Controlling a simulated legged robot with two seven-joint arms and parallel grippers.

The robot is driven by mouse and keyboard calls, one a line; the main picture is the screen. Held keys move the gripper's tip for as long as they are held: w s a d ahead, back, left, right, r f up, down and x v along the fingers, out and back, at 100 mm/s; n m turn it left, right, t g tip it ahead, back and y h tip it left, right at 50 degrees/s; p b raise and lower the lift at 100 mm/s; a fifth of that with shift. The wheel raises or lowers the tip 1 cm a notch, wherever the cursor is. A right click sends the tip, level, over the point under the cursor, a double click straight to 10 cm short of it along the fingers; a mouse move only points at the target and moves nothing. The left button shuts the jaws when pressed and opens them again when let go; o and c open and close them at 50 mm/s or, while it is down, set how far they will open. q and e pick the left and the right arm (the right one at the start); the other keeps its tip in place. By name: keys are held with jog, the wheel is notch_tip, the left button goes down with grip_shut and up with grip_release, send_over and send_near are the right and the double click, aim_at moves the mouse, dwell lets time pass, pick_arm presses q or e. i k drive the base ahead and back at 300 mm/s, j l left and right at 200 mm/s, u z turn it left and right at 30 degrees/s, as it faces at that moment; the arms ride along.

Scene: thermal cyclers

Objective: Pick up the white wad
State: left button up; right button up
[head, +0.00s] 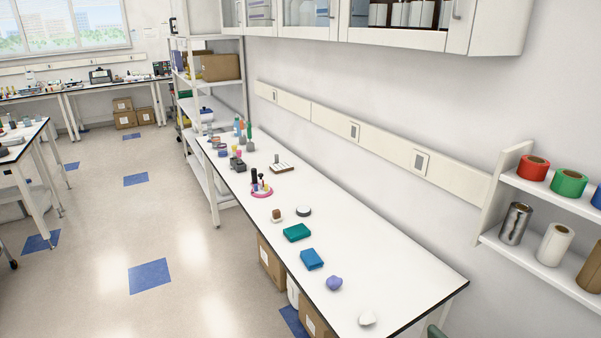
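A small white wad (367,318) lies on the near end of the long white bench (400,268), close to its front right corner. It looks crumpled and rounded. Nothing touches it. Neither of my grippers shows in the head view.
A purple lump (334,283), a blue block (312,259) and a green block (296,232) lie in a row farther along the bench. Beyond are a round dark-rimmed item (303,211) and a pink tray (261,190). A wall shelf (545,255) with rolls is at right. Open floor (200,270) lies left.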

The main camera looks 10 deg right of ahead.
aim_at(367, 317)
jog(key=k+z, duration=0.85)
jog(key=k+l+z, duration=0.2)
jog(key=z, duration=0.2)
